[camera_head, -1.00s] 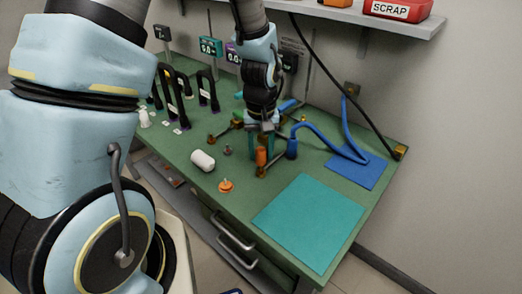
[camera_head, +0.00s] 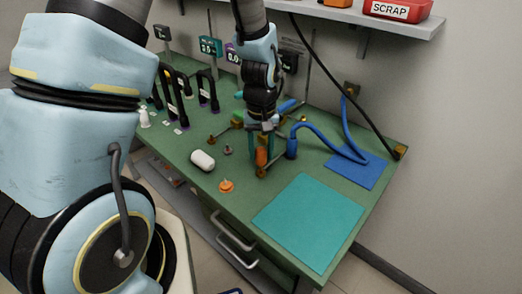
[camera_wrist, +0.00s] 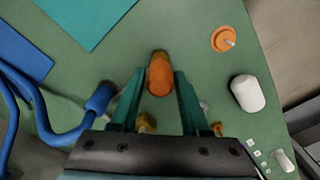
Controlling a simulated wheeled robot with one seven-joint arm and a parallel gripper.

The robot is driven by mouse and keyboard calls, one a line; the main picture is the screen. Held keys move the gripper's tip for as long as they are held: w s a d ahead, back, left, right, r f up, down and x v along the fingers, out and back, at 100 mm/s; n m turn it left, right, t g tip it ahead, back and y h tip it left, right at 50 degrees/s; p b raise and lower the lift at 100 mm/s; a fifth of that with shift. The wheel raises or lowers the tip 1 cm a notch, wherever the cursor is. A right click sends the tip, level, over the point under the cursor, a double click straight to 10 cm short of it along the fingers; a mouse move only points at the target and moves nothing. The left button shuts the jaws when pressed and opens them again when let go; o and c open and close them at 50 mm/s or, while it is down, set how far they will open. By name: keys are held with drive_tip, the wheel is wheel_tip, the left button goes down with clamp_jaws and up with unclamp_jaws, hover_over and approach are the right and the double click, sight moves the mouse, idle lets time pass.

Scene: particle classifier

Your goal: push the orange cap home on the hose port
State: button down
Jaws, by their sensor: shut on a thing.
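The orange cap (camera_head: 261,157) stands upright near the front of the green bench, over a brass fitting (camera_head: 261,171) that looks like the hose port. My gripper (camera_head: 264,148) points down from above, its two green fingers on either side of the cap. In the wrist view the cap (camera_wrist: 160,76) sits between the fingertips (camera_wrist: 159,80), and my gripper is shut on it. The joint between cap and port is too small to judge, so I cannot tell how far down the cap sits.
A blue hose end (camera_head: 291,148) stands close to the right of my gripper. A white cylinder (camera_head: 203,161) and an orange disc with a pin (camera_head: 226,186) lie left and in front. A teal mat (camera_head: 310,222) and a blue mat (camera_head: 358,170) lie flat to the right.

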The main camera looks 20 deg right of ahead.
sight(261, 160)
drive_tip(key=shift+f+b, duration=1.25)
drive_tip(key=shift+f, duration=0.55)
drive_tip(key=shift+c, duration=1.5)
unclamp_jaws()
drive_tip(key=shift+r, duration=0.1)
wheel_tip(261, 160, up, 11)
drive_tip(key=shift+f+b, duration=0.15)
drive_tip(key=shift+b, duration=0.65)
drive_tip(key=w+a+r+n+t, duration=0.1)
drive_tip(key=a+n, duration=0.1)
drive_tip(key=a, duration=2.3)
drive_tip(key=shift+a+r+t, duration=0.2)
drive_tip(key=shift+r+t, duration=0.1)
drive_tip(key=shift+r, duration=0.1)
